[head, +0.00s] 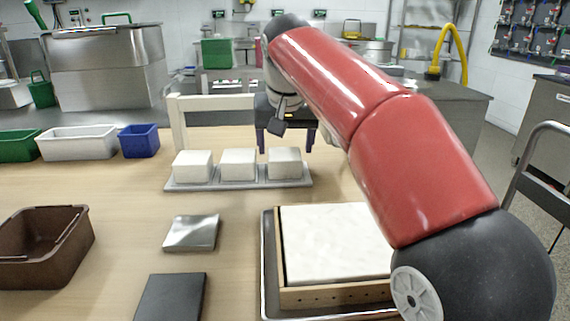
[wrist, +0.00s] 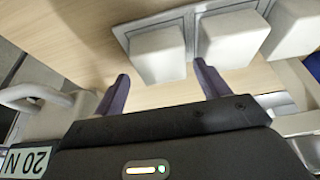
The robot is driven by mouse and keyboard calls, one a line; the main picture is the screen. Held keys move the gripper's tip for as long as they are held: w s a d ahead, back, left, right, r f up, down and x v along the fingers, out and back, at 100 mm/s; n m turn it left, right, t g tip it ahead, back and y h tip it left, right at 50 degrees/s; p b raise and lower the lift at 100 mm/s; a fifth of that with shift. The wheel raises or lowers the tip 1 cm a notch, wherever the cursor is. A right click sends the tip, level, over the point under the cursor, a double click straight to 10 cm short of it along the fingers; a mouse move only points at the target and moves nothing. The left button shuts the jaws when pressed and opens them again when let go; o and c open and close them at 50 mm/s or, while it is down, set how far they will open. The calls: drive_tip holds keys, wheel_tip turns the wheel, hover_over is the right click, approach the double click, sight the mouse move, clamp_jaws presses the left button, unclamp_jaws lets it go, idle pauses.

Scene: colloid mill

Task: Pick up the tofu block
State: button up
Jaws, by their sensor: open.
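Three white tofu blocks sit in a row on a grey tray (head: 240,182): left (head: 193,166), middle (head: 238,164) and right (head: 286,163). My gripper (head: 285,148) is open and empty at the far side of the right block, its purple fingers pointing down. In the wrist view, my gripper (wrist: 162,72) has its fingers spread towards the end block (wrist: 157,53), one near each side. They do not visibly touch it. The other two blocks (wrist: 234,37) (wrist: 299,24) stand beside it.
A wooden box with a white slab (head: 335,240) sits in a metal tray at front right. A metal plate (head: 191,232), dark slab (head: 170,297) and brown bin (head: 42,248) lie left. A white frame (head: 215,103) stands behind the blocks.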

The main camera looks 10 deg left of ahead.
sight(285, 155)
drive_tip(key=x, duration=0.4)
drive_tip(key=shift+f+b, duration=0.15)
drive_tip(key=shift+b, duration=0.15)
drive_tip(key=c, duration=0.5)
